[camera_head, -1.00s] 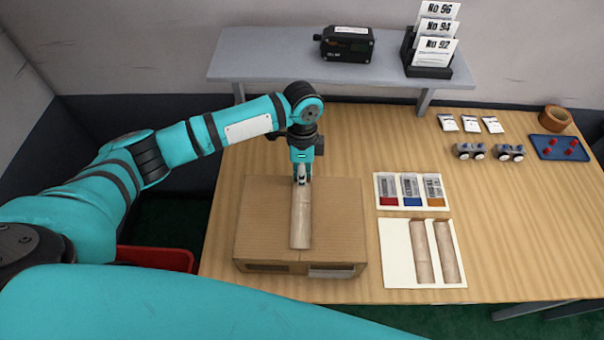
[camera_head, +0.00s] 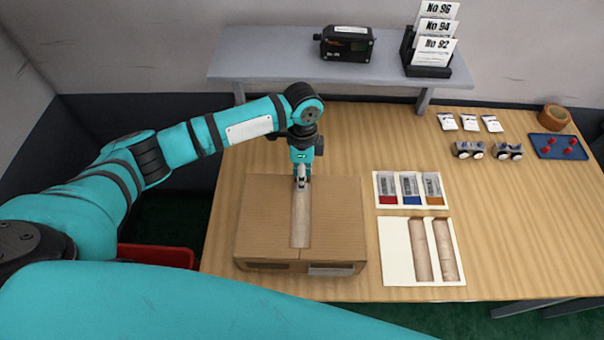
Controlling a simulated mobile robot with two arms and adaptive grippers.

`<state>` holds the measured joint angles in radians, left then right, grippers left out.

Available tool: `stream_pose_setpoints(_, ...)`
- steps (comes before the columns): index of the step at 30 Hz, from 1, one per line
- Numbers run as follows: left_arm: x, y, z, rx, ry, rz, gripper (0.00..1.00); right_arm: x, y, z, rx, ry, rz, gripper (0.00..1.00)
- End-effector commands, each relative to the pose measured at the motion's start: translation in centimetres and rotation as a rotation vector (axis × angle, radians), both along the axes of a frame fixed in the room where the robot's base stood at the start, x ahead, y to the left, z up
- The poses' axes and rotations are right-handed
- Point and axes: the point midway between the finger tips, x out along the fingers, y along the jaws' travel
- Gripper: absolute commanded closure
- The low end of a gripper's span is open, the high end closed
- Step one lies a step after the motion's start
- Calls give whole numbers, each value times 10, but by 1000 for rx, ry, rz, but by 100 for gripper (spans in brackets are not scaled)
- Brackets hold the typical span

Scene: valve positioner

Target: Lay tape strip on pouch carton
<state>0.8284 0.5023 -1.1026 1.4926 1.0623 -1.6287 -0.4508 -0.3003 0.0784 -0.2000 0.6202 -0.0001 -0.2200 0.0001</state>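The pouch carton (camera_head: 258,215) is a closed brown cardboard box at the left front of the wooden table. A brownish tape strip (camera_head: 301,222) lies lengthwise along the middle of its top, running toward the front edge. My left gripper (camera_head: 301,183) points down at the strip's far end. Its fingertips look close together there, but I cannot tell whether they hold the strip. Two more strips (camera_head: 447,250) lie on a white backing sheet (camera_head: 396,252) to the right of the carton. My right gripper is not in view.
A card with red, blue and orange pouches (camera_head: 411,188) lies behind the sheet. A grey shelf (camera_head: 285,65) carries a black device (camera_head: 347,44) and a numbered card holder (camera_head: 430,70). A tape roll (camera_head: 554,117) and blue tray (camera_head: 545,152) are at right. The right front table is clear.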

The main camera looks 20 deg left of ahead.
Motion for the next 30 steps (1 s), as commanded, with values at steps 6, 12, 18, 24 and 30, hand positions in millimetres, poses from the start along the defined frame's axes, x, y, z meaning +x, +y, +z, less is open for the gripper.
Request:
stream_pose_setpoints(6, 2, 0, 8, 0, -2, 0, 67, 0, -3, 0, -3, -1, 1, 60)
stream_pose_setpoints(12, 7, 1, 45, -2, -5, 0, 67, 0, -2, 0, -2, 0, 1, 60)
stream_pose_setpoints(18, 13, 3, 86, -1, -3, -1, 67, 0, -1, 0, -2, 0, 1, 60)
stream_pose_setpoints(24, 16, 4, 112, 0, -1, 0, 67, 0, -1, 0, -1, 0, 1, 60)
stream_pose_setpoints(30, 17, 5, 119, 0, 0, 0, 67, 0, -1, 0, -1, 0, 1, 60)
